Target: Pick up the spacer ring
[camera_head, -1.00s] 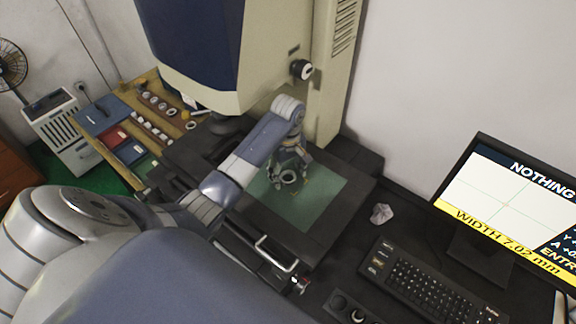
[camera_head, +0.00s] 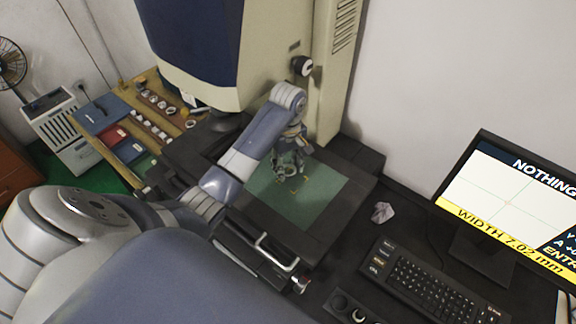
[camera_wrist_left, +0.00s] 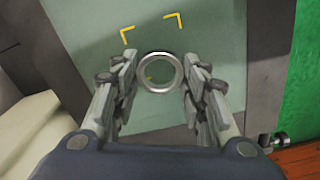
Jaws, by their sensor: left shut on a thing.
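The spacer ring (camera_wrist_left: 160,73) is a shiny metal ring between the fingertips of my left gripper (camera_wrist_left: 160,74) in the left wrist view, with the green glass plate showing through its hole. In the head view my left gripper (camera_head: 290,171) points down over the green plate (camera_head: 315,205). It is shut on the ring, which its fingers partly hide there. I cannot tell for sure whether the ring is clear of the plate. My right gripper is not in view.
Yellow corner marks (camera_wrist_left: 152,27) lie on the plate. The measuring machine's large head (camera_head: 190,45) hangs above and behind. A wooden bench with several rings and trays (camera_head: 150,120) stands at left.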

